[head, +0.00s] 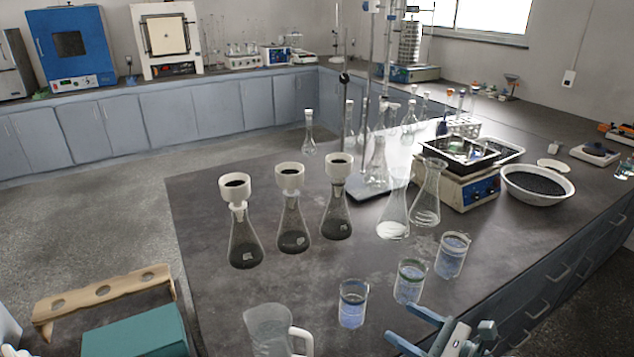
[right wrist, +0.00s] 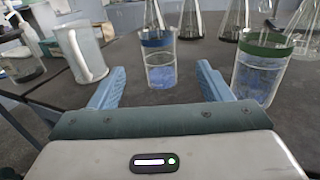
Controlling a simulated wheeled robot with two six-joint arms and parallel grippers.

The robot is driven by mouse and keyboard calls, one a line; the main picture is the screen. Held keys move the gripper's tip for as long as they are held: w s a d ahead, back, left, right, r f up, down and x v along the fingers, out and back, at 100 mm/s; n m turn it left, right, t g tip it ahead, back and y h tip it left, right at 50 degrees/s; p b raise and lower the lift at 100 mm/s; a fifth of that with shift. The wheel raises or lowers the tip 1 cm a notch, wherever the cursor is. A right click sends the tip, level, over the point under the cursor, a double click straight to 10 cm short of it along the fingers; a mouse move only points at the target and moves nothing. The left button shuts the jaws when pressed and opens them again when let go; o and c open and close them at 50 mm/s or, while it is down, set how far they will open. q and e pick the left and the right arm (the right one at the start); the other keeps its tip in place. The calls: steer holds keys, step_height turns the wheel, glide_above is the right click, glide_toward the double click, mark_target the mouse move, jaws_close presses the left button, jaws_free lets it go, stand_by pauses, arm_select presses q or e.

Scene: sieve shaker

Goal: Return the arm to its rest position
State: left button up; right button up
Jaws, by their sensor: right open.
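My right gripper (head: 400,321) is at the lower right of the head view, by the bench's front edge. In the right wrist view its two blue fingers (right wrist: 160,76) are spread apart, with nothing held between them. A blue-banded beaker (right wrist: 161,66) stands beyond the fingertips; it also shows in the head view (head: 352,305). A green-banded beaker (right wrist: 262,72) stands to its right, also in the head view (head: 409,283). Both beakers stand upright on the bench. My left gripper is not in view.
A third beaker (head: 452,257) stands farther right. A clear pitcher (head: 268,331) is at the front edge of the dark bench (head: 208,225). Several flasks, some with white funnels (head: 290,176), stand behind. A white bowl (head: 538,198) is at the right.

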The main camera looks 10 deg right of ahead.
steer(key=d+r+m+t+h, duration=0.2)
steer(key=d+m+t+h, duration=0.15)
steer(key=m, duration=0.45)
steer(key=d+r+m+t+h, duration=0.1)
steer(key=d+m+t+h, duration=0.15)
steer(key=m+h, duration=0.45)
steer(key=s+d+f+m+g+h, duration=0.35)
steer(key=f+m+h, duration=0.2)
steer(key=m, duration=0.95)
steer(key=s+a+f+m+g+y, duration=0.2)
steer(key=s+a+f+m+g, duration=0.3)
steer(key=s, duration=0.4)
steer(key=s+a+f+m+g+y, duration=0.1)
steer(key=s+a+f+m+g, duration=0.1)
steer(key=s+f+m+g, duration=0.45)
step_height(320, 180, down, 25)
steer(key=s+d+m+g, duration=0.1)
steer(key=d+m+g, duration=0.1)
steer(key=s+f, duration=0.8)
steer(key=f, duration=0.2)
steer(key=s+d+f+g, duration=0.1)
steer(key=s+f, duration=0.7)
steer(key=f, duration=0.3)
steer(key=shift+f, duration=0.15)
